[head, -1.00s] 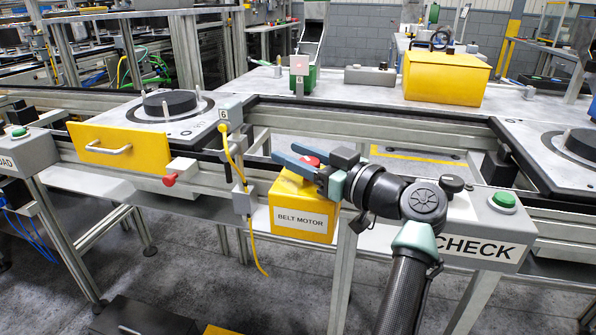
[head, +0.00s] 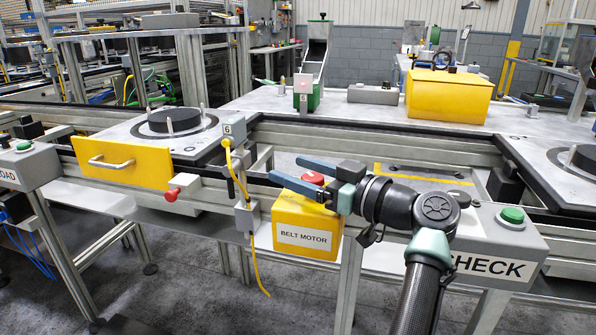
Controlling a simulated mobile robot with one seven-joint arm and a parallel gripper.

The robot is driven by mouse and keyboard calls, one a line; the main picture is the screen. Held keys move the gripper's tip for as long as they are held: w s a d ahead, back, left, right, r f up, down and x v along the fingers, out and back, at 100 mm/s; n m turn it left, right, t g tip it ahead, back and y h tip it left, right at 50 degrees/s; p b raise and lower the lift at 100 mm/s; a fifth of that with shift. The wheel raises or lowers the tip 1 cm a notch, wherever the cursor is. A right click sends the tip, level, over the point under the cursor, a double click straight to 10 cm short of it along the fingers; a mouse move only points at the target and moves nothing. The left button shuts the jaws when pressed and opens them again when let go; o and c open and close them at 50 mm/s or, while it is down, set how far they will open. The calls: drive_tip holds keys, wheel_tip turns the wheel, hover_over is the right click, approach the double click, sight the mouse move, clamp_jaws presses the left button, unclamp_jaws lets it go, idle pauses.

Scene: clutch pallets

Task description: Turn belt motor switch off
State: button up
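The belt motor box (head: 292,219) is yellow with a white "BELT MOTOR" label, at the front edge of the conveyor in the middle of the head view. A red knob (head: 313,178) sits on its top. My gripper (head: 284,172) reaches in from the right, its two blue-grey fingers pointing left and spread apart. The fingers are around or just above the red knob; I cannot tell whether they touch it. Nothing shows held between the fingertips. The switch's setting cannot be read.
A yellow-fronted pallet drawer (head: 124,162) and a red button (head: 172,194) are to the left. A yellow cable (head: 256,262) hangs beside the motor box. The grey CHECK box (head: 483,243) with a green button (head: 512,215) is at right. A yellow bin (head: 447,97) stands behind.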

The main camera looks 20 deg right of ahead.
wheel_tip(320, 180, up, 10)
drive_tip(key=p, duration=0.2)
idle(0.4)
